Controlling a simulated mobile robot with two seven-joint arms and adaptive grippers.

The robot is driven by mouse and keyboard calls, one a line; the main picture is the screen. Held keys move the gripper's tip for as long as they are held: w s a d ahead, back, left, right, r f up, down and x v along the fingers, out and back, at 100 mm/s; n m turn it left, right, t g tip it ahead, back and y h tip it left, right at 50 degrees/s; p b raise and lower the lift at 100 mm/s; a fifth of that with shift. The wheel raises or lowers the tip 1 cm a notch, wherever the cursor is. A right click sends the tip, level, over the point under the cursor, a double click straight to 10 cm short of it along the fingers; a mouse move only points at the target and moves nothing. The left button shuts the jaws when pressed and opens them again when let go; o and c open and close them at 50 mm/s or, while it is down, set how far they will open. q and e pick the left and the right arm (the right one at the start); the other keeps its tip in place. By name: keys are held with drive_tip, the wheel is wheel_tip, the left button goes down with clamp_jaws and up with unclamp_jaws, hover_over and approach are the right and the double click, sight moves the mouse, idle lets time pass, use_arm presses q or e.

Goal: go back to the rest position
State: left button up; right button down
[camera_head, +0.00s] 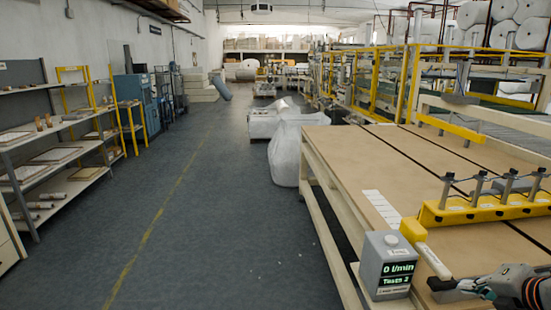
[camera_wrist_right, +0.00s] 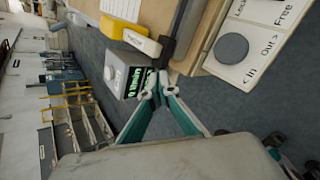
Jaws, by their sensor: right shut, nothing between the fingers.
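My right gripper (camera_head: 466,286) is at the lower right of the head view, beside the near edge of the wooden-topped table (camera_head: 375,160). In the wrist view its two teal-lined fingers meet at the tips (camera_wrist_right: 155,97), and nothing shows between them. The grey meter box (camera_head: 387,265) with green digits is to its left in the head view, apart from it. In the wrist view the meter box (camera_wrist_right: 125,75) shows just beyond the fingertips. My left gripper does not show in the head view.
A yellow holder (camera_head: 485,210) with grey handles stands on the table. A white bar (camera_head: 433,262) with a black end lies close to my right gripper. A white panel with a grey knob (camera_wrist_right: 231,47) shows in the wrist view. Shelves (camera_head: 60,150) stand left; the floor aisle (camera_head: 200,220) is clear.

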drive_tip(key=s+f+m+h, duration=0.2)
drive_tip(key=s+f+m, duration=0.6)
drive_tip(key=s+f, duration=0.3)
drive_tip(key=s+a+f+m+g+h, duration=0.25)
drive_tip(key=s+a+f+m, duration=0.25)
drive_tip(key=s+a+m, duration=0.35)
drive_tip(key=w+a+f+m+t+y, duration=0.1)
drive_tip(key=a+f+m+t+y, duration=0.2)
drive_tip(key=a+f, duration=1.1)
drive_tip(key=shift+a+m+y, duration=0.45)
drive_tip(key=shift+a+y, duration=0.75)
drive_tip(key=shift+y, duration=0.65)
drive_tip(key=shift+f+t, duration=0.1)
drive_tip(key=shift+t, duration=0.15)
